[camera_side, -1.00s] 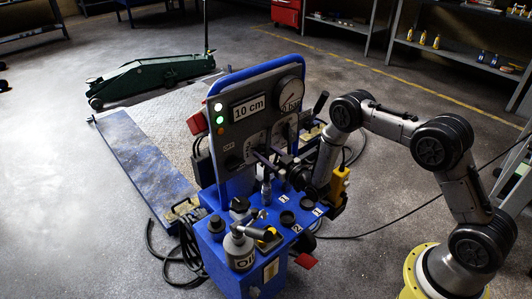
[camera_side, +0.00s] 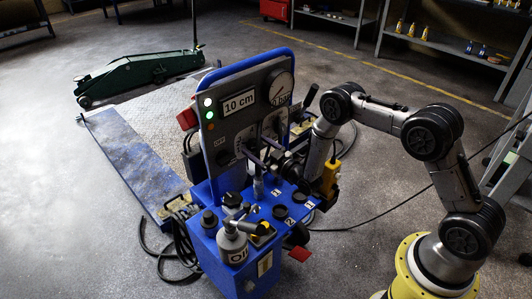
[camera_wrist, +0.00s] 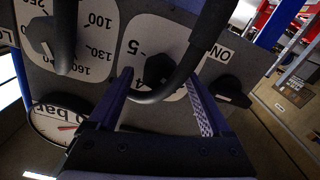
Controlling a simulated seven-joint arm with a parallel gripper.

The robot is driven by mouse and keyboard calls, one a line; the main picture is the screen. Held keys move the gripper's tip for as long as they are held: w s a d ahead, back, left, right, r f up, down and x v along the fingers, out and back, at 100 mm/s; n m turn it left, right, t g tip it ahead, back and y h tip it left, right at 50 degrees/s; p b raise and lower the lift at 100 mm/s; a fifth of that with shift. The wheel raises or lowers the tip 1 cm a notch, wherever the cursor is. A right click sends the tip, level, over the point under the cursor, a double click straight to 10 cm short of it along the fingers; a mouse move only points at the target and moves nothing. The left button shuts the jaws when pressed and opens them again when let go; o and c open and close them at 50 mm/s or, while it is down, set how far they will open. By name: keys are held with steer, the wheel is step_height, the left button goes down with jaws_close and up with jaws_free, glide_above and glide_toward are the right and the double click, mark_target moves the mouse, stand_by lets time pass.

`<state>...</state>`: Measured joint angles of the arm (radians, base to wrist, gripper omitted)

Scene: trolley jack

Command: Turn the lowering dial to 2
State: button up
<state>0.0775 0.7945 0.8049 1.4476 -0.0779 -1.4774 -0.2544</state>
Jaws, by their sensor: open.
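The blue jack console's upright grey panel (camera_side: 221,128) carries the dials. In the wrist view, a white dial plate with 5 and 4 readable (camera_wrist: 134,47) has a dark knob (camera_wrist: 158,70) on it. Its other numbers and its pointer are covered, so I cannot read its setting. I cannot confirm from a label that it is the lowering dial. My gripper (camera_wrist: 158,92) is open, with one finger on each side of that knob. I cannot tell whether the fingers touch it. In the side view, my gripper (camera_side: 256,150) is close in front of the panel.
A thick black curved bar (camera_wrist: 185,70) crosses in front of the dial plate. Another knob (camera_wrist: 42,36) and an ON-labelled switch (camera_wrist: 232,90) flank it. The display (camera_side: 239,103) reads 10 cm. An oil bottle (camera_side: 231,243) and several caps stand on the console's top.

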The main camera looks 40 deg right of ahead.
steer(key=s, duration=1.3)
steer(key=shift+s, duration=0.3)
steer(key=w+a+r+n+t+y, duration=0.1)
steer(key=w+r+t, duration=0.15)
steer(key=r, duration=1.15)
steer(key=w+a+r+t, duration=0.15)
steer(key=w+r, duration=0.25)
steer(key=r, duration=1)
steer(key=s+r+g, duration=0.2)
steer(key=s+r, duration=0.3)
steer(key=r, duration=0.8)
steer(key=s+m+g+h, duration=0.15)
steer(key=s+g, duration=0.35)
steer(key=s, duration=0.9)
steer(key=s+f+m+g, duration=0.2)
steer(key=s+f+g, duration=0.7)
steer(key=s+f, duration=0.5)
steer(key=s, duration=0.2)
steer(key=shift+s+a+f, duration=0.2)
steer(key=shift+s+f, duration=0.15)
steer(key=shift+f, duration=0.05)
